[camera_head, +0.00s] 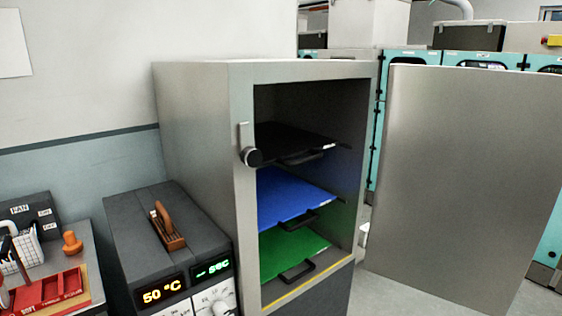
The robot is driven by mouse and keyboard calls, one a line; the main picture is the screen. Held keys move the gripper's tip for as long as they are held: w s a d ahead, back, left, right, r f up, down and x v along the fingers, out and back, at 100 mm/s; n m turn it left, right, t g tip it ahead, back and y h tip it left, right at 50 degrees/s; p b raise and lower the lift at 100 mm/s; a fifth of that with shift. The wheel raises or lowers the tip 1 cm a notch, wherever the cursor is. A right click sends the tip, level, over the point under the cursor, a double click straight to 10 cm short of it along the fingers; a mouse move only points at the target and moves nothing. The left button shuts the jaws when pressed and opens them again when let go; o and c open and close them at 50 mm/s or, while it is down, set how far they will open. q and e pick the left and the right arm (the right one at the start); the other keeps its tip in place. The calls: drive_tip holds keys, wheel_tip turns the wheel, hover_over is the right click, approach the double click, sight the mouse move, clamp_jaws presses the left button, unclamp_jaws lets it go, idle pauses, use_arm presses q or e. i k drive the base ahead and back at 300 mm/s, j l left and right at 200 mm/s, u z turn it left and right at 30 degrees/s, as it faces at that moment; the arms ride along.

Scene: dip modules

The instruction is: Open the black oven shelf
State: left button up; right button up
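The grey oven (195,130) stands in the middle of the head view with its door (465,180) swung wide open to the right. Inside are three shelves, one above another. The black shelf (290,140) is at the top, with a dark handle (302,157) at its front edge. The blue shelf (290,197) is in the middle and the green shelf (285,255) is at the bottom, each with a dark front handle. The shelves appear to lie within the oven cavity. Neither of my grippers is in view.
A dark box with displays (165,245) and a brown wooden-looking item on top stands left of the oven. A red tray (55,292) and a white basket sit farther left. The open door takes up the right side. Teal cabinets (420,65) stand behind.

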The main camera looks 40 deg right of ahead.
sight(277, 142)
drive_tip(key=z, duration=0.7)
drive_tip(key=i+l+z, duration=0.1)
drive_tip(key=z, duration=0.3)
drive_tip(key=i+l+z, duration=0.15)
drive_tip(key=z, duration=0.25)
drive_tip(key=i+z, duration=0.1)
drive_tip(key=z, duration=0.25)
drive_tip(key=i+l+z, duration=0.1)
drive_tip(key=z, duration=0.3)
drive_tip(key=i, duration=0.05)
